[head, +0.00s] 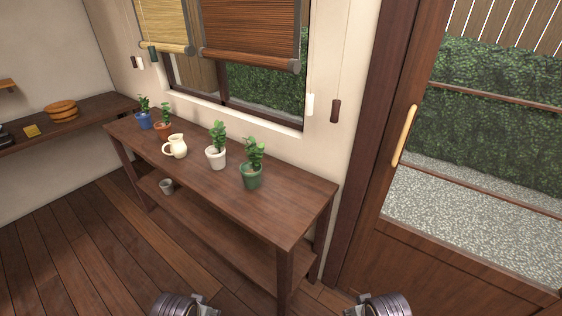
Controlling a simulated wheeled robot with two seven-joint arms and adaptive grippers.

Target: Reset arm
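Parts of my two arms show at the bottom edge of the head view, one left of centre and one right of centre. Both stay low in front of the wooden table (270,208), apart from it. Their fingertips cannot be made out, so I cannot tell whether either gripper is open or shut. Nothing is seen held by them.
On the table stand a green pot (251,177), a white pot (216,158), a cream pitcher (175,147), a terracotta pot (164,131) and a blue pot (145,121). A grey cup (167,186) sits on the lower shelf. A door (440,255) is at right.

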